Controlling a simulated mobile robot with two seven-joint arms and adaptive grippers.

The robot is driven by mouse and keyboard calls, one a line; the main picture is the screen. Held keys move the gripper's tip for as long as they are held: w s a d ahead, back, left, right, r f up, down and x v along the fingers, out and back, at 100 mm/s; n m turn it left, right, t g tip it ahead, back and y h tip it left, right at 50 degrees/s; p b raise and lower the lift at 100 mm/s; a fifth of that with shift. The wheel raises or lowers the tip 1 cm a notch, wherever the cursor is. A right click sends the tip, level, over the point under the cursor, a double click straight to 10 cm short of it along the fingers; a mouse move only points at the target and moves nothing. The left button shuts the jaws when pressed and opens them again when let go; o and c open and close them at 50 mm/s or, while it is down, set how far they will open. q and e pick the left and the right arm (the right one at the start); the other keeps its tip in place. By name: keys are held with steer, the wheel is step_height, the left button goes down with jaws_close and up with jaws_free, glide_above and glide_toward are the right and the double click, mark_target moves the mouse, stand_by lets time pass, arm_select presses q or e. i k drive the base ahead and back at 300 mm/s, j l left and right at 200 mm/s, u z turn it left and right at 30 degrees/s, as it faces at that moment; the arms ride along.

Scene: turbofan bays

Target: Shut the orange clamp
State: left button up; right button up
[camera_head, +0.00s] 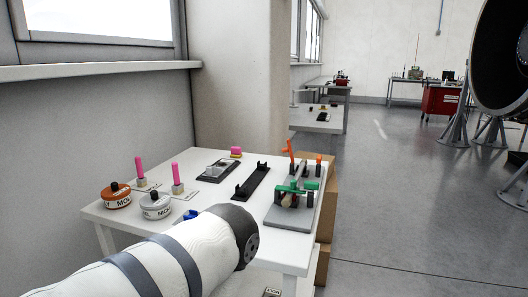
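The orange clamp (289,149) is on a grey fixture plate (290,217) at the right end of the white table. Its orange handle stands up and leans to the left, so it looks open. A second small orange part (318,159) sticks up to its right; I cannot tell if it belongs to the same clamp. A green clamp (298,187) lies low across the front of the fixture. One white arm of mine comes in from the lower left and ends in a dark joint in front of the table. Neither gripper shows.
The white table (215,160) also holds an orange-lidded pot (116,197), a white pot (156,207), pink-handled tools (176,178) and a black rail holder (251,183). A cardboard box (326,205) stands at its right. Open floor (400,240) lies further right.

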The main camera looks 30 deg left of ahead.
mark_target(289, 150)
steer(key=k+j, duration=0.1)
steer(key=j, duration=0.3)
steer(key=k+j, duration=0.1)
steer(key=j, duration=0.35)
steer(key=k+j, duration=0.1)
steer(key=j, duration=0.3)
steer(key=k+j, duration=0.1)
steer(key=j, duration=0.35)
steer(key=k+j, duration=0.15)
steer(key=j, duration=0.25)
